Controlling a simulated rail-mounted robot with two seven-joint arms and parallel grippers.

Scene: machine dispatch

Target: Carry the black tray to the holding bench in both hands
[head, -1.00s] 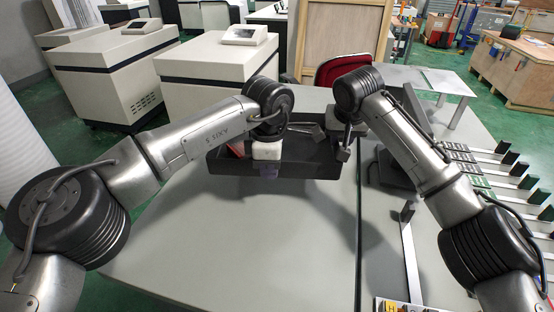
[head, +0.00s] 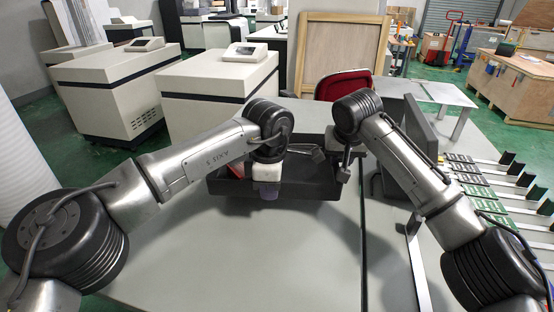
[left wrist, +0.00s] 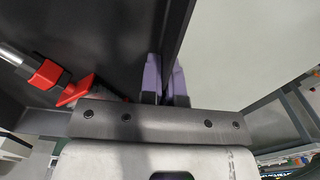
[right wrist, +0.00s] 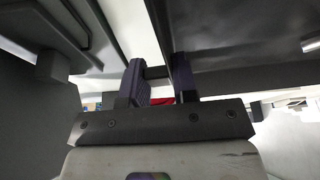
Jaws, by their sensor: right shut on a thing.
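The black tray (head: 310,188) is in front of me over the grey table, in the middle of the head view. Its wall also shows in the left wrist view (left wrist: 178,25) and the right wrist view (right wrist: 183,50). My left gripper (head: 268,190) is shut on the near wall at the tray's left part, purple fingers on both sides. My right gripper (head: 345,165) is shut on the tray's wall at its right end; its fingertips are mostly hidden in the head view. A red and metal item (left wrist: 50,78) lies inside the tray. I cannot tell whether the tray touches the table.
A dark upright panel (head: 412,135) stands just right of the tray. Slotted racks with green boards (head: 490,185) line the right side. Cream machines (head: 215,95) and a red chair (head: 343,84) stand behind the table. The grey tabletop (head: 200,255) nearer me is clear.

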